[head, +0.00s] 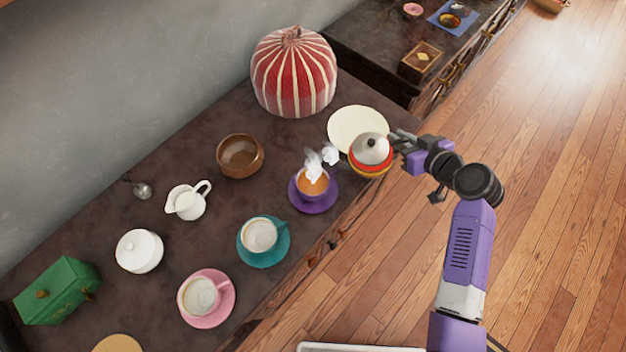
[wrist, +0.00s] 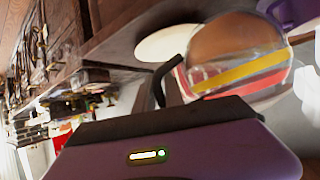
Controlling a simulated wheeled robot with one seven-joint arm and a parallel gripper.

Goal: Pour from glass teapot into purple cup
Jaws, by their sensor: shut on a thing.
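The glass teapot (head: 371,155), with a grey domed lid and red and yellow bands, is held over the counter's front edge, up and right of the purple cup (head: 312,188). My gripper (head: 398,143) is shut on its right side, probably on the handle. The wrist view shows the teapot (wrist: 238,60) close up with brown liquid inside, beyond my gripper (wrist: 168,84). The cup stands upright on a purple saucer (head: 322,207) and holds orange-brown liquid. White steam-like wisps between cup and teapot hide any spout or stream. I cannot tell the teapot's exact tilt.
A cream plate (head: 352,124) lies just behind the teapot. A teal cup (head: 259,235) and a pink cup (head: 201,296) stand left of the purple one. A wooden bowl (head: 240,156), white creamer (head: 187,202) and striped red cover (head: 294,75) stand farther back.

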